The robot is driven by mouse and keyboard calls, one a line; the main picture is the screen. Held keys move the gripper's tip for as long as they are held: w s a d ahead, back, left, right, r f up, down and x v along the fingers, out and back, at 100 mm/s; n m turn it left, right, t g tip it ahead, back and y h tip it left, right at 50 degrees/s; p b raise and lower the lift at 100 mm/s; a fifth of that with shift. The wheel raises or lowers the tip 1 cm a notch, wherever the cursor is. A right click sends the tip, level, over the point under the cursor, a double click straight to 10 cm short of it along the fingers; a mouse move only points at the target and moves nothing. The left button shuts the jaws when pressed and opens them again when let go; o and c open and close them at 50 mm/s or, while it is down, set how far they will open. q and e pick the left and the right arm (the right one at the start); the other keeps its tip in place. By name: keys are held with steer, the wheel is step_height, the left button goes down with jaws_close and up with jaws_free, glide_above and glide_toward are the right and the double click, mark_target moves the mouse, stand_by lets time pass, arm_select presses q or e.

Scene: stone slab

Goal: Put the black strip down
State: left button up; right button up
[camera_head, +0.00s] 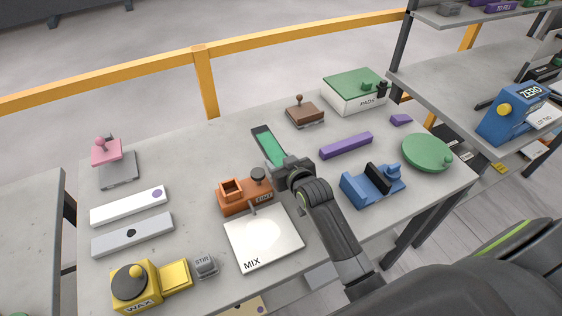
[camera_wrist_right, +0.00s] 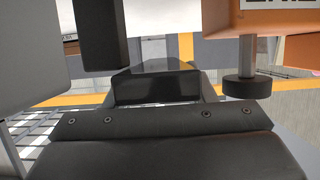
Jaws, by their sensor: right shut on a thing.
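The black strip (camera_head: 259,131), dark-ended with a green stretch along its upper face, runs from the back middle of the slab toward my right gripper (camera_head: 287,168). The right gripper is shut on it at its near end, where the jaws hide it. Whether the strip touches the slab I cannot tell. In the right wrist view a glossy black block (camera_wrist_right: 155,90) fills the middle, close to the camera. My left gripper is not in view.
An orange block (camera_head: 236,203) with a dark knob and the white MIX plate (camera_head: 265,240) lie close by. A purple bar (camera_head: 346,145), a blue holder (camera_head: 362,192) with a black piece, and a brown stamp (camera_head: 305,115) stand to the right. Slab left of the strip is clear.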

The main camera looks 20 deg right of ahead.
steer(key=o, duration=1.3)
steer(key=shift+s+r, duration=0.1)
steer(key=b+v, duration=0.1)
steer(key=v, duration=1.1)
